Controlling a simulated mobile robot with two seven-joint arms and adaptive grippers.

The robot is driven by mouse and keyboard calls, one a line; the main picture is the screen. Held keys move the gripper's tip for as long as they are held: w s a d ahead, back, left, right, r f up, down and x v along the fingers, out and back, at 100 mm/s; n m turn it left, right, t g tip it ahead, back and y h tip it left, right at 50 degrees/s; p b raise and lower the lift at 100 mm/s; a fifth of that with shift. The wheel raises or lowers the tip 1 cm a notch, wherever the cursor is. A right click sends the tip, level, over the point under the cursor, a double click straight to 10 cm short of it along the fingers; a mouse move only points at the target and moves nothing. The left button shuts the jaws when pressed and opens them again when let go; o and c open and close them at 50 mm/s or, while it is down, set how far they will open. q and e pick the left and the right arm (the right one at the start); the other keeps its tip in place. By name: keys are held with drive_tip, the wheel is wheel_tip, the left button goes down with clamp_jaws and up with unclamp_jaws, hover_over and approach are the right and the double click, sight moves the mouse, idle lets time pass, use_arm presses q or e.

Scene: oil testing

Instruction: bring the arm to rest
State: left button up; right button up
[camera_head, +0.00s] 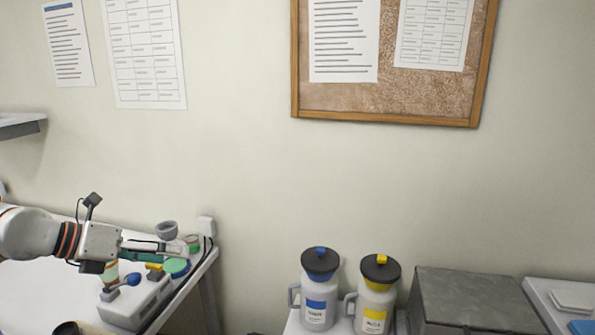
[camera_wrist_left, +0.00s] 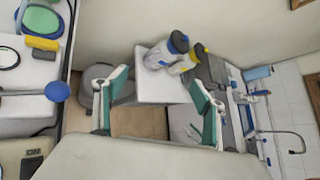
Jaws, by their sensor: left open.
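My left arm comes in from the left in the head view, and its gripper (camera_head: 160,246) reaches right over the end of the white table. In the left wrist view the left gripper (camera_wrist_left: 160,106) has its two green-padded fingers spread wide with nothing between them. It is open and empty. Below and around it in the head view are a grey device (camera_head: 138,303) with a blue knob (camera_head: 133,279), a green round item (camera_head: 176,267) and a grey cup (camera_head: 167,230). My right gripper is not in view.
Two grey jugs, one with a blue label (camera_head: 318,304) and one with a yellow label (camera_head: 374,310), stand right of the table beside a dark grey box (camera_head: 472,298). A gap separates the tables. A cork board (camera_head: 430,98) hangs on the wall.

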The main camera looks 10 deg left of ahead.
use_arm(q)
drive_tip(key=d+r+n+t+h, duration=0.3)
drive_tip(key=d+n+t+h, duration=0.25)
drive_tip(key=d, duration=0.55)
drive_tip(key=s+a+f+n+t+y, duration=0.35)
drive_tip(key=a+f+n+y, duration=0.7)
drive_tip(key=n+y, duration=0.7)
drive_tip(key=s+f+n+g, duration=0.7)
drive_tip(key=s+f+g, duration=0.4)
drive_tip(key=s+f, duration=0.8)
drive_tip(key=w+d+f+n+t+h+b, duration=0.1)
drive_tip(key=d+f+t+h+b, duration=0.1)
drive_tip(key=d+f, duration=0.6)
drive_tip(key=w+d+f+n+t+h+b, duration=0.1)
drive_tip(key=d+f+h+b, duration=0.4)
drive_tip(key=f, duration=1)
drive_tip(key=d, duration=0.3)
drive_tip(key=shift+d+n+t, duration=0.2)
drive_tip(key=shift+n+t, duration=0.2)
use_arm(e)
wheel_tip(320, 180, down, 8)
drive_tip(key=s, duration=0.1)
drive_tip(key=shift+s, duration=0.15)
